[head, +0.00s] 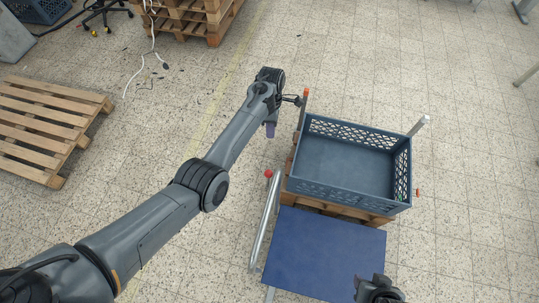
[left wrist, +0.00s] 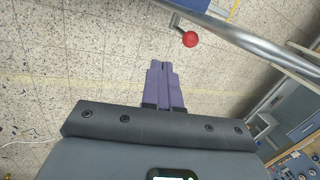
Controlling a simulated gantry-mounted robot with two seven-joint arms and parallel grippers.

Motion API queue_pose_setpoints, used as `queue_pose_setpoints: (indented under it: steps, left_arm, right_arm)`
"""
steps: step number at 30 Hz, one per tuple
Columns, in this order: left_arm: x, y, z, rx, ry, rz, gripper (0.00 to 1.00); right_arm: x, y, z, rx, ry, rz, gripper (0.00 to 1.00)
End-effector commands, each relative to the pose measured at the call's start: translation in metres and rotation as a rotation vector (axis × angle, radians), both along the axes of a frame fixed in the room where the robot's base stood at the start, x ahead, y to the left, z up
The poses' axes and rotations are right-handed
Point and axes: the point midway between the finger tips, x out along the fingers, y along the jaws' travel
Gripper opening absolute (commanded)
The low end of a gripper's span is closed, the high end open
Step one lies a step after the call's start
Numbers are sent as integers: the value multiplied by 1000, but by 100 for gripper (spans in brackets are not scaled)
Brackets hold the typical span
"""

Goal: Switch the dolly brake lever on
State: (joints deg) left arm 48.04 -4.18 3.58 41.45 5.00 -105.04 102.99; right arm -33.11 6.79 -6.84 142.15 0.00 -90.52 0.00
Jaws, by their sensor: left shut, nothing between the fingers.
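The brake lever is a short rod with a red ball knob (head: 268,173), beside the tubular metal handle at the left edge of the dolly's blue deck (head: 325,252). In the left wrist view the red knob (left wrist: 190,39) sits just ahead and to the right of the fingertips, apart from them. My left gripper (head: 270,134) has purple fingers pointing down, above the knob in the head view. The fingers are together and empty, as the left wrist view also shows (left wrist: 161,66). A dark part of my right arm shows at the bottom right; its fingers are hidden.
A blue-grey crate (head: 408,172) stands on a wooden pallet (head: 340,209) behind the deck, with upright posts near its corners. The metal handle (head: 264,228) rises close to the knob. Another pallet (head: 45,128) lies at left. The tiled floor between is mostly clear.

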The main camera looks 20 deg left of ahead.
Motion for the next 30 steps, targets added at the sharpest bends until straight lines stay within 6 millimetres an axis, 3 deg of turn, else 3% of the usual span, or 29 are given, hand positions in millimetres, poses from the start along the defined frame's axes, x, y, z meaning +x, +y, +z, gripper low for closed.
queue_pose_setpoints:
  steps: [8, 20, 30]
  left_arm:
    - [-7, -3, -25, 0, 3, -1, 0]
    - [-28, -11, -98, -1, 3, 0, 0]
    - [-57, -22, -101, 0, 1, 0, 0]
  right_arm:
    - [-1, -1, -5, -3, 2, 3, 43]
    - [-1, 0, -23, -4, 4, 3, 43]
    - [-1, 0, -6, -2, 3, 2, 43]
